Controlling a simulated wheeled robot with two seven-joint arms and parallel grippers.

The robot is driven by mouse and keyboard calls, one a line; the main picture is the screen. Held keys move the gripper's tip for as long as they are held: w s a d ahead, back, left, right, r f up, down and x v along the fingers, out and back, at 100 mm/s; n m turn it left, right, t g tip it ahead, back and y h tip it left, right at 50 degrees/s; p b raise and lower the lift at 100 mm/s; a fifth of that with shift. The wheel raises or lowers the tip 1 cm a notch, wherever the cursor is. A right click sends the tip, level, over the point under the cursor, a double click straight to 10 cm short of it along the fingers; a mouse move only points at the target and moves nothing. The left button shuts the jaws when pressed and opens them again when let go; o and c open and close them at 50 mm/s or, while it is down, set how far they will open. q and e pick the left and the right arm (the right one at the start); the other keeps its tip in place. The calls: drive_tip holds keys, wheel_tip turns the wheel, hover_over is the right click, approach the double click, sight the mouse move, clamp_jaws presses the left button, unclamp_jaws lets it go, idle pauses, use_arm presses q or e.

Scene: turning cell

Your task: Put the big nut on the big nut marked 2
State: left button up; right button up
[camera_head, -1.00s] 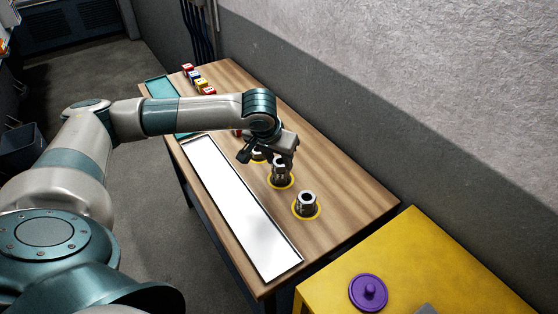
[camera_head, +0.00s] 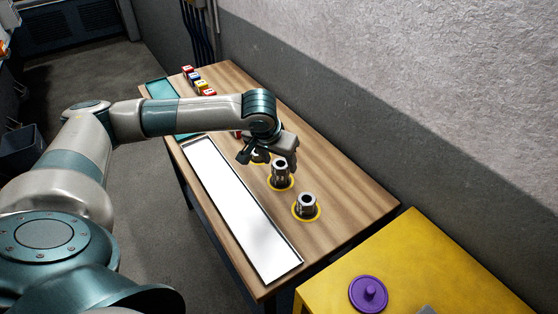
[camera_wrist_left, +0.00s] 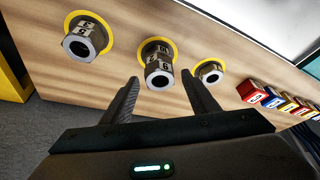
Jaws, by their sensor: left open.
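Steel nuts stand on yellow rings on the wooden table. The middle stack (camera_head: 280,171) has one nut on top of another; in the left wrist view its upper nut (camera_wrist_left: 159,74) sits on the lower nut (camera_wrist_left: 154,48), seemingly in line. The near stack (camera_head: 306,203) also shows in the left wrist view (camera_wrist_left: 86,40). A shorter nut (camera_wrist_left: 209,72) stands on the far ring, partly hidden by my gripper in the head view.
A long tray with a white floor (camera_head: 235,205) lies along the table's front. Small coloured numbered blocks (camera_head: 197,80) and a teal tray (camera_head: 160,88) are at the far end. A yellow cabinet (camera_head: 420,270) with a purple knobbed lid (camera_head: 369,293) stands nearer. A wall runs behind.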

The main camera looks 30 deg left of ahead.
use_arm(q)
drive_tip(key=b+v, duration=0.4)
drive_tip(key=v, duration=0.7)
drive_tip(key=shift+s+r, duration=0.2)
drive_tip(key=shift+r, duration=0.15)
use_arm(e)
drive_tip(key=shift+t, duration=0.3)
drive_tip(key=w+f, duration=0.1)
drive_tip(key=f, duration=0.1)
drive_tip(key=w+a+f, duration=0.1)
drive_tip(key=shift+w+f, duration=0.1)
drive_tip(key=shift+f, duration=0.3)
drive_tip(key=shift+s, duration=0.2)
